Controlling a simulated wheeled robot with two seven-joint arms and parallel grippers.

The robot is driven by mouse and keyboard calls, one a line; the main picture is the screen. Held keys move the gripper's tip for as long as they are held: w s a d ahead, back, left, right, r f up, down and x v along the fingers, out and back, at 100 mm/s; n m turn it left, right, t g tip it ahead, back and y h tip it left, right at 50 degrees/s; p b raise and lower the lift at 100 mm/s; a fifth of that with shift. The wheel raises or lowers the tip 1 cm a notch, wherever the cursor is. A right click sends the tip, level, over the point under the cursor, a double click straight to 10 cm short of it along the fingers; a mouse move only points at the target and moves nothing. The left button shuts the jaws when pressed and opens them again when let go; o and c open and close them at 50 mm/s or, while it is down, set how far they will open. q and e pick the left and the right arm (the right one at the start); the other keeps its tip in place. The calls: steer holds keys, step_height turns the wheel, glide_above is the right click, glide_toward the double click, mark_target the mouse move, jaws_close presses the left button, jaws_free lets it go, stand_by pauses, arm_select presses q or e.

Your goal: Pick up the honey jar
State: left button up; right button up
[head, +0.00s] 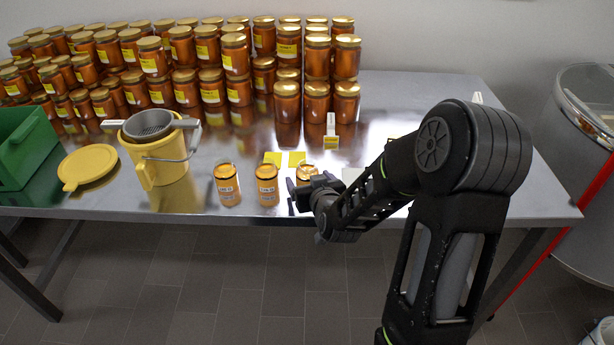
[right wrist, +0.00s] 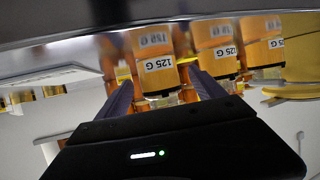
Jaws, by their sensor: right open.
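In the right wrist view, which is upside down, a jar labelled "125 G" (right wrist: 157,66) lies between the two open fingers of my right gripper (right wrist: 160,88). I cannot tell whether either finger touches it. Two similar jars, one (head: 267,186) beside it and one (head: 228,185) farther left, stand in a row with it. My left gripper is not in view.
Stacked gold-lidded jars (head: 130,62) fill the back left of the table. A yellow bucket (head: 165,165) with a grey sieve, a yellow lid (head: 88,166) and a green crate (head: 25,150) stand at left. Yellow cards (head: 297,159) lie behind the small jars.

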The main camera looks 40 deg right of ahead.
mark_target(304, 173)
steer(key=shift+w, duration=0.15)
steer(key=p+x, duration=0.1)
steer(key=x, duration=0.4)
steer(key=shift+d+f, duration=0.1)
steer(key=shift+c, duration=0.3)
stand_by(0.4)
jaws_close()
stand_by(0.6)
